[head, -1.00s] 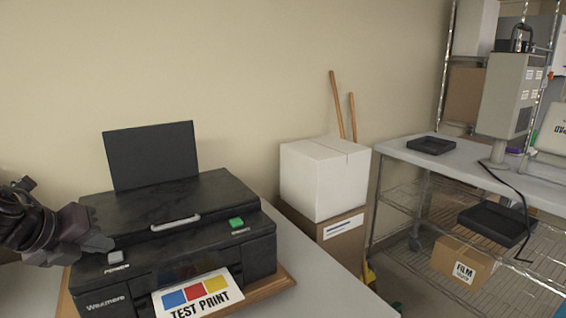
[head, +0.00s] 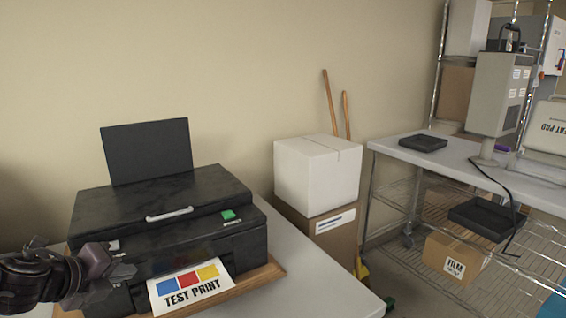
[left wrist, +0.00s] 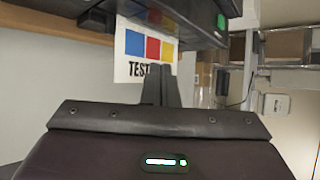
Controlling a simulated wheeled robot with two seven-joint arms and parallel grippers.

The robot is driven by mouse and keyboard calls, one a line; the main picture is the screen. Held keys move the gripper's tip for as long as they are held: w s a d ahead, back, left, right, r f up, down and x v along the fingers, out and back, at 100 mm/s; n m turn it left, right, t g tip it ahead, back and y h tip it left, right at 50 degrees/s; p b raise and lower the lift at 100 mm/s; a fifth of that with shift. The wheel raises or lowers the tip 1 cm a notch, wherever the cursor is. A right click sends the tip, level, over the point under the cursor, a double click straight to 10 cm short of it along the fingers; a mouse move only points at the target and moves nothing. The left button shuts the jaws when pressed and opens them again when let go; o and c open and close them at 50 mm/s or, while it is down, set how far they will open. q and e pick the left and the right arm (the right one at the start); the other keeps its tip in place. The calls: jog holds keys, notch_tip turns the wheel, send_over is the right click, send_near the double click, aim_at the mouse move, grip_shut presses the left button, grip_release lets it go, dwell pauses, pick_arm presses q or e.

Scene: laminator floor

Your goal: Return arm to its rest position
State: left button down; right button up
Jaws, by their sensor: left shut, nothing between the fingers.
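My left gripper (head: 122,283) is at the lower left of the head view, in front of the left part of the black printer (head: 160,200). Its fingers are shut with nothing between them. In the left wrist view the shut fingers (left wrist: 161,85) point toward the printed sheet. The test print sheet (head: 191,285), white with blue, red and yellow squares, sticks out of the printer's front; it also shows in the left wrist view (left wrist: 135,45). The gripper hides the printer's lower left front. I cannot tell whether it touches the printer. My right gripper is not in view.
The printer stands on a wooden board (head: 262,278) on a light table (head: 320,290). A white box (head: 318,175) sits on a cardboard box right of the table.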

pick_arm(q)
jog(key=s+d+f+n+g+y, duration=0.1)
jog(key=s+d+f+n, duration=0.1)
jog(key=s+f+n, duration=0.2)
jog(key=s+d+f+n+y, duration=0.2)
jog(key=s+f+n, duration=0.2)
jog(key=f+n, duration=0.5)
jog(key=s+d+f+n+g+y, duration=0.1)
jog(key=s+d+f+n, duration=0.2)
jog(key=s+f+n, duration=0.2)
jog(key=shift+d+f+n+g+y, duration=0.1)
jog(key=shift+f+n+g+y, duration=0.2)
jog(key=shift+f+n, duration=0.6)
jog(key=s+d+f+n+g+h, duration=0.1)
jog(key=s+d+n+g, duration=0.1)
jog(key=s+n, duration=0.15)
jog(key=s+d+f+n+g, duration=0.2)
jog(key=s, duration=0.3)
notch_tip(320, 180, down, 28)
jog(key=s+g, duration=0.1)
jog(key=g, duration=0.1)
jog(key=s+a+f, duration=0.3)
jog(key=s+f, duration=1.6)
jog(key=s, duration=0.1)
jog(key=shift+s+a+f+g, duration=0.2)
jog(key=shift+s+f+g, duration=0.2)
jog(key=shift+m, duration=0.25)
